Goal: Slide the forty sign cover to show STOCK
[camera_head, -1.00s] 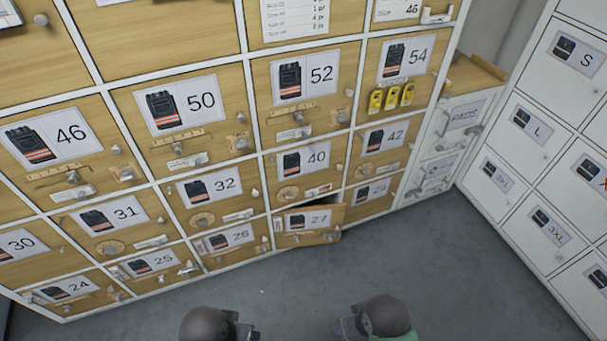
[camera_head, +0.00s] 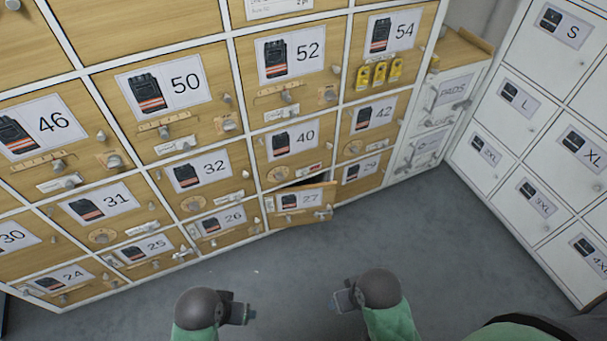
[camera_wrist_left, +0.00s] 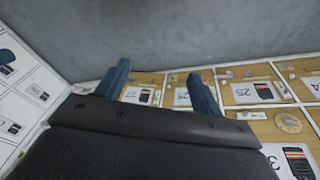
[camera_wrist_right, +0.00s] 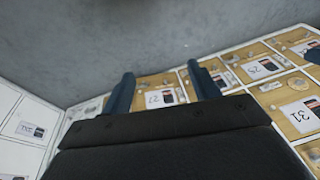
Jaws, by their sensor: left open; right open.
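The locker door marked 40 (camera_head: 308,134) is in the middle of the head view, shut, with a round dial at its lower left. The forty sign cover (camera_head: 311,168) seems to be the small strip at its lower right, showing a little red. Its wording is too small to read. My left gripper (camera_head: 246,313) is open and empty low in the picture, well in front of the lockers. It shows in the left wrist view (camera_wrist_left: 158,78). My right gripper (camera_head: 342,299) is open and empty to its right, and shows in the right wrist view (camera_wrist_right: 160,78). Neither touches anything.
The door marked 27 (camera_head: 318,198) stands ajar just below door 40. Yellow tags (camera_head: 379,75) hang on door 54. White lockers (camera_head: 505,150) stand on the right. The grey floor (camera_head: 420,245) between is clear.

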